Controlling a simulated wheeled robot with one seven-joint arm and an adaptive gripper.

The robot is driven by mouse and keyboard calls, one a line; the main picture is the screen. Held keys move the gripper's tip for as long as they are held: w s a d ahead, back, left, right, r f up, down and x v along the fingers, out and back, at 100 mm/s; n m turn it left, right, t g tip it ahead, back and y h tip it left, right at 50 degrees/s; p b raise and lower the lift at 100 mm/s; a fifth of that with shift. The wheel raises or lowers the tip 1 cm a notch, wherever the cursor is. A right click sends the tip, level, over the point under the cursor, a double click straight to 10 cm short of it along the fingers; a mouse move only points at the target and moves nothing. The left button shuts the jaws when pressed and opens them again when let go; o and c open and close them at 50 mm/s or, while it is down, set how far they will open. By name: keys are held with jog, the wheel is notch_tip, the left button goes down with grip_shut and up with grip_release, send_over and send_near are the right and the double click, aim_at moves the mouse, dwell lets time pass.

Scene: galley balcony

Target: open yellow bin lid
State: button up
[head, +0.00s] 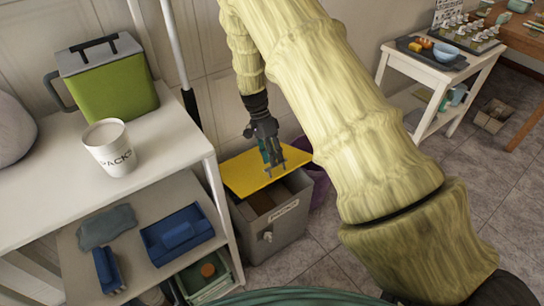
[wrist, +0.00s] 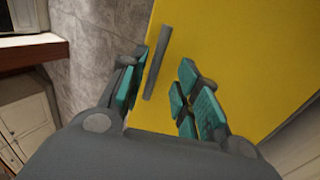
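The grey bin (head: 284,222) stands on the floor beside the white shelf unit. Its yellow lid (head: 243,173) looks partly raised, with a gap at the front that shows brown contents (head: 260,201). In the wrist view the lid (wrist: 225,45) fills much of the picture, and a dark grey handle bar (wrist: 157,63) lies on it. My gripper (head: 273,172) is over the lid's front part. In the wrist view my gripper (wrist: 163,98) is open, its teal-padded fingers apart. The bar is near the left finger; I cannot tell whether they touch.
The white shelf unit (head: 168,150) is close on the left, with a green bin (head: 110,85) and a white cup (head: 109,147) on top. A purple container (head: 321,190) stands right behind the grey bin. Open tiled floor (head: 480,170) lies to the right.

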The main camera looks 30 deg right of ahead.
jog(key=v, duration=1.1)
jog(key=shift+w+r, duration=0.15)
jog(key=shift+r, duration=0.25)
